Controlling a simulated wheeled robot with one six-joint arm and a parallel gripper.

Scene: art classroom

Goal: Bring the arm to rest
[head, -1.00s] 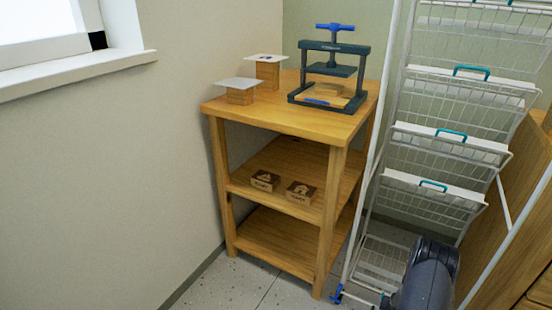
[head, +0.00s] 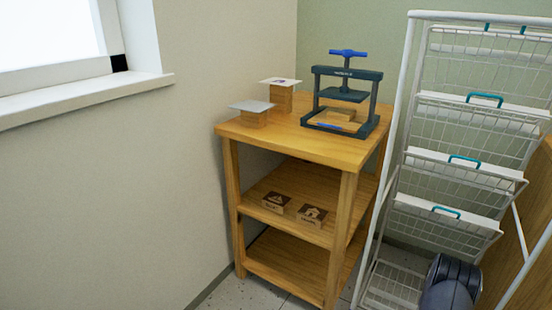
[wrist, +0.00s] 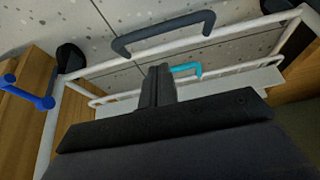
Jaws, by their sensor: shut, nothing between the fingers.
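My arm shows only as a dark grey, rounded link at the lower right of the head view, in front of the white wire rack (head: 410,170). My gripper (wrist: 158,85) shows in the wrist view, its dark fingers together and empty. Beyond it in that view are white rack bars (wrist: 90,68), a teal handle (wrist: 186,70) and the speckled floor. I cannot tell how far the fingers are from the rack.
A wooden shelf unit (head: 300,143) stands left of the rack. On its top are a dark press (head: 345,95) and two blocks with cards (head: 253,116). Two stamped blocks (head: 311,214) sit on its middle shelf. A window sill (head: 90,95) is at upper left.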

